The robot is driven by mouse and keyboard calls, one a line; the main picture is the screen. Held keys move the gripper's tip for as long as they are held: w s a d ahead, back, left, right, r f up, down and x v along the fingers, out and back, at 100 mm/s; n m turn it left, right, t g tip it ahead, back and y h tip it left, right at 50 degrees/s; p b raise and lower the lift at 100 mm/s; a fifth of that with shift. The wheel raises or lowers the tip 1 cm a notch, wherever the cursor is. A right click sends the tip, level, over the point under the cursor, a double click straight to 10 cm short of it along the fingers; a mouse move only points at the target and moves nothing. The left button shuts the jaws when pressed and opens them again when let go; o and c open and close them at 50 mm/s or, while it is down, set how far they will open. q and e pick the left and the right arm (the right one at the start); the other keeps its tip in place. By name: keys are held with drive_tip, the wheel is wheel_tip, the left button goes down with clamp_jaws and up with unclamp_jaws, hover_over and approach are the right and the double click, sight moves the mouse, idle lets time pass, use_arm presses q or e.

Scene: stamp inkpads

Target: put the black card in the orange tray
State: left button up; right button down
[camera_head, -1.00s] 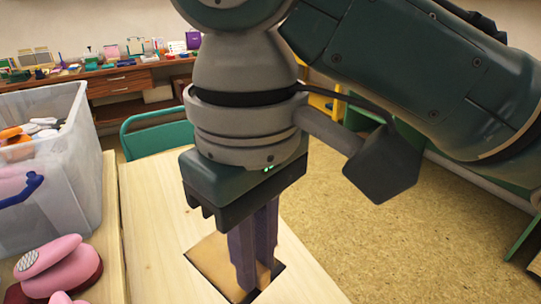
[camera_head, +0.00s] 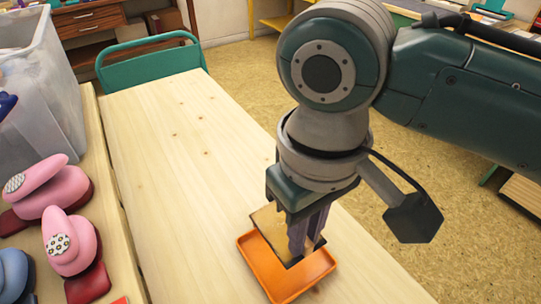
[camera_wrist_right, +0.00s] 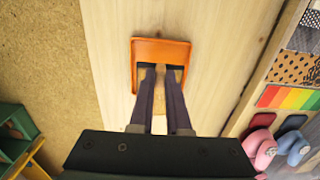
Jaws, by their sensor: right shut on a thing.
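The card (camera_head: 269,222) shows a tan face with a black edge in the head view. My right gripper (camera_head: 298,256) points down and is shut on it. The card is held over the orange tray (camera_head: 262,277), which lies on the wooden table, and covers part of the tray's far side. I cannot tell whether the card touches the tray. In the right wrist view the orange tray (camera_wrist_right: 160,42) lies at the tips of my right gripper (camera_wrist_right: 162,72), with dark patches by the fingertips. My left gripper is not in view.
Pink stamps (camera_head: 72,243) and a blue stamp (camera_head: 14,272) stand on the adjoining surface at left. A clear plastic bin (camera_head: 40,95) stands behind them. A green chair (camera_head: 150,62) is at the table's far end. The wooden table (camera_head: 180,140) is otherwise bare.

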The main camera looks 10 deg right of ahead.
sight(297, 272)
use_arm(q)
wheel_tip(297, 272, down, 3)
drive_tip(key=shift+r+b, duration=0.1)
drive_tip(key=shift+b, duration=1)
use_arm(e)
wheel_tip(297, 272, down, 7)
drive_tip(key=shift+f, duration=0.1)
drive_tip(key=shift+f, duration=0.15)
drive_tip(key=c, duration=0.9)
unclamp_jaws()
